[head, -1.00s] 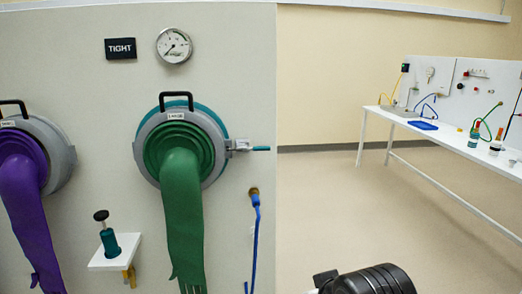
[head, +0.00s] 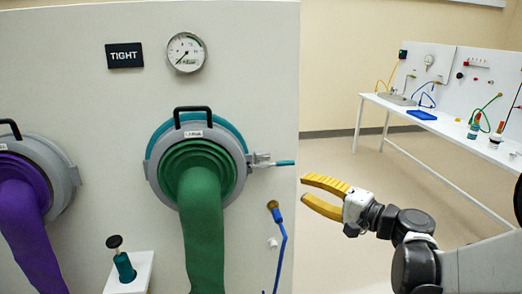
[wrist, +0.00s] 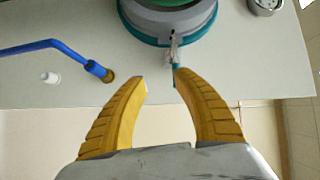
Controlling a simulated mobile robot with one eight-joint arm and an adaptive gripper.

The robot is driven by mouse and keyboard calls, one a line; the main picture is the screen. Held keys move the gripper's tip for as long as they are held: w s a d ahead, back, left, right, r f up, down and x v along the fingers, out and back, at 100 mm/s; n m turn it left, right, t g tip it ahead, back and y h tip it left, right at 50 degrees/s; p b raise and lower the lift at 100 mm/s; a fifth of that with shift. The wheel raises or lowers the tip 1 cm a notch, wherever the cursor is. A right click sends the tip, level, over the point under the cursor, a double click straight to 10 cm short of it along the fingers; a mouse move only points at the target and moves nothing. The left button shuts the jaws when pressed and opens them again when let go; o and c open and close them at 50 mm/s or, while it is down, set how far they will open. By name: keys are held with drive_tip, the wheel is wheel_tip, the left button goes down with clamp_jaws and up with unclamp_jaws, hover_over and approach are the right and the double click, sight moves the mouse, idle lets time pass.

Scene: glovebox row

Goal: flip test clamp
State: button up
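The clamp (head: 262,162) is a small metal toggle clamp with a teal handle, at the right edge of the green glove port (head: 240,145). Its handle points right in the head view, over the panel's edge. In the wrist view the clamp (wrist: 174,48) is at the port's rim, with the handle pointing toward my fingers. My gripper (head: 304,188) has yellow fingers and is open and empty, to the right of and slightly below the handle. In the wrist view my gripper (wrist: 160,78) has its right fingertip close to the handle's end; I cannot tell whether they touch.
A blue hose (head: 281,250) with a brass fitting hangs below the clamp, near a small white peg (head: 272,242). A dial gauge (head: 187,52) and a "TIGHT" sign (head: 124,55) are above the port. A purple glove (head: 30,225) hangs at left. A white bench (head: 440,122) stands far right.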

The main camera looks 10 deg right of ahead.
sight(288, 164)
drive_tip(key=shift+m+t, duration=0.5)
drive_tip(key=shift+t, duration=0.3)
drive_tip(key=w+a, duration=0.1)
drive_tip(key=w, duration=0.2)
drive_tip(key=w+a+r+b, duration=0.1)
drive_tip(key=w, duration=0.2)
drive_tip(key=w+a+r+b, duration=0.1)
drive_tip(key=w, duration=0.2)
drive_tip(key=shift+w+a+r, duration=0.25)
drive_tip(key=shift+w, duration=0.15)
clamp_jaws()
